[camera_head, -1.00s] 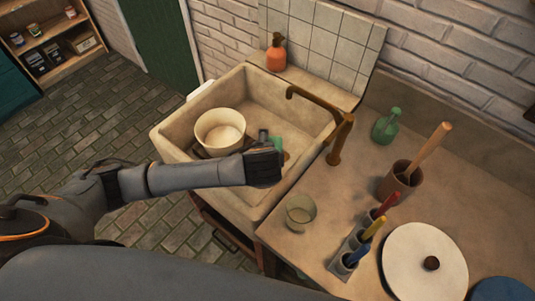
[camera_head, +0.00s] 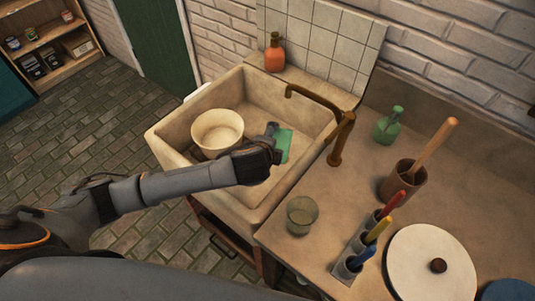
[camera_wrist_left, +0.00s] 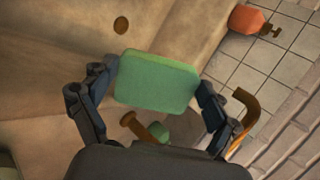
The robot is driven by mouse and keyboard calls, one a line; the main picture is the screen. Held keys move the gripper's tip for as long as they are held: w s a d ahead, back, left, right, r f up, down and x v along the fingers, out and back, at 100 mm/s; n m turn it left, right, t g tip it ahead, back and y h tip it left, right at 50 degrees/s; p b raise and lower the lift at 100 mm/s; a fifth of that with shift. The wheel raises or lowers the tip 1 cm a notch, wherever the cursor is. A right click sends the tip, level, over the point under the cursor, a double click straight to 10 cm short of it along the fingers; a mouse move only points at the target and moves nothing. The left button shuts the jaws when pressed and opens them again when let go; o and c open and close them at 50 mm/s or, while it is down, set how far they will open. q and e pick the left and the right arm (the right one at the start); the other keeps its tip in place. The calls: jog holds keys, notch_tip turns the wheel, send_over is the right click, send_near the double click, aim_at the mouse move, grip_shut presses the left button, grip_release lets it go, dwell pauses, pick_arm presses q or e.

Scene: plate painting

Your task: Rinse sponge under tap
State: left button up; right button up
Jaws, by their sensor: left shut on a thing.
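The green sponge (camera_head: 284,144) is held inside the sink basin (camera_head: 257,98), and it shows large in the left wrist view (camera_wrist_left: 157,81). My left gripper (camera_head: 273,143) is shut on it, with a finger on each side of the sponge in the wrist view (camera_wrist_left: 155,90). The sponge is above the basin floor. The brown tap (camera_head: 340,130) stands at the sink's right edge, and its spout (camera_head: 300,92) reaches over the basin, a little behind the sponge. No water is seen running. My right gripper is not in view.
A cream bowl (camera_head: 217,131) stands in the sink's left part, beside my left arm. On the counter right of the sink are a glass (camera_head: 301,215), a holder with coloured-handled tools (camera_head: 352,258), a brown pot (camera_head: 402,180) and a green bottle (camera_head: 389,126). An orange bottle (camera_head: 274,54) stands behind the sink.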

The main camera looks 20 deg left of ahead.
pick_arm(q)
jog(key=w+b, duration=0.2)
jog(key=w+f+b, duration=0.1)
jog(key=w+b, duration=0.1)
jog(key=w, duration=0.1)
jog(key=shift+w+a+f, duration=0.1)
jog(key=shift+f, duration=0.05)
jog(key=shift+w+f, duration=0.2)
jog(key=shift+w, duration=1.7)
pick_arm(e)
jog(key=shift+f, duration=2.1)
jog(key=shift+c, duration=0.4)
